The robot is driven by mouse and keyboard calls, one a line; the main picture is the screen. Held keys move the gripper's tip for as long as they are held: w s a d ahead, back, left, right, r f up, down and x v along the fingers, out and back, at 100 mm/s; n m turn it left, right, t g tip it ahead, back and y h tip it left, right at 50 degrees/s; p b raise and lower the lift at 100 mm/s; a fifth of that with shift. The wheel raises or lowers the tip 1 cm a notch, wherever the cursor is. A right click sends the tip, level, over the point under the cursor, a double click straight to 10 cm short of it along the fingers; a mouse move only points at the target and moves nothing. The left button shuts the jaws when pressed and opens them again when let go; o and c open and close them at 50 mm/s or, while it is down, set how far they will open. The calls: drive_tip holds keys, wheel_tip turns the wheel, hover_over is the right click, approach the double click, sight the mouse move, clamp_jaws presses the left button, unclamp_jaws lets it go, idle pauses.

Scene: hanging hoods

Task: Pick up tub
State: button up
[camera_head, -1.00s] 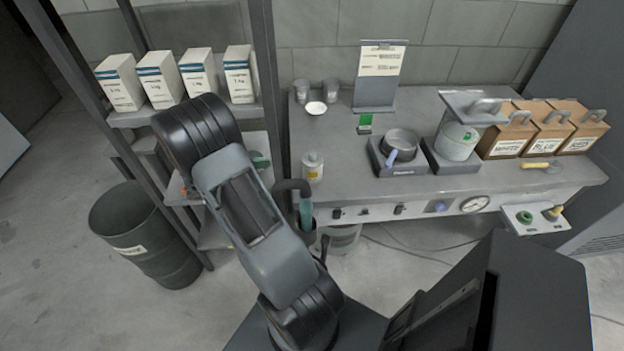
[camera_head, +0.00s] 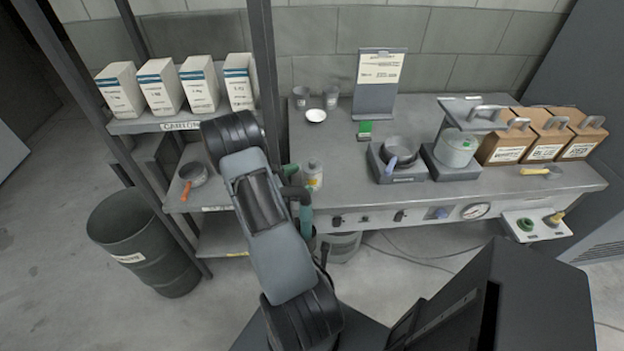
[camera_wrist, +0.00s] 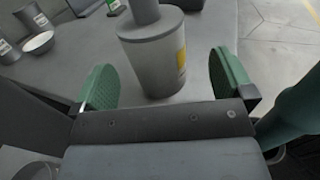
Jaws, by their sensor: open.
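A small pale grey tub (camera_head: 313,176) with a narrower top and a yellow label stands upright near the front left of the grey bench. In the wrist view the tub (camera_wrist: 152,58) is just ahead, roughly between my two green fingers. My gripper (camera_wrist: 163,80) is open and empty, with a finger on each side and space beside the tub. In the head view my arm hides part of the gripper, and a green finger shows just left of the tub.
Two small cups and a white dish (camera_head: 316,115) stand behind the tub. A shelf post (camera_head: 266,90) rises on the left, beside shelved cartons and a pan (camera_head: 195,174).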

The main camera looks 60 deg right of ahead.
sight(313, 173)
drive_tip(key=shift+p+x, duration=0.6)
drive_tip(key=shift+x, duration=2)
drive_tip(key=shift+w+d+r, duration=0.1)
drive_tip(key=shift+w+r, duration=0.05)
drive_tip(key=c, duration=0.8)
drive_tip(key=shift+r, duration=0.1)
drive_tip(key=shift+c, duration=0.2)
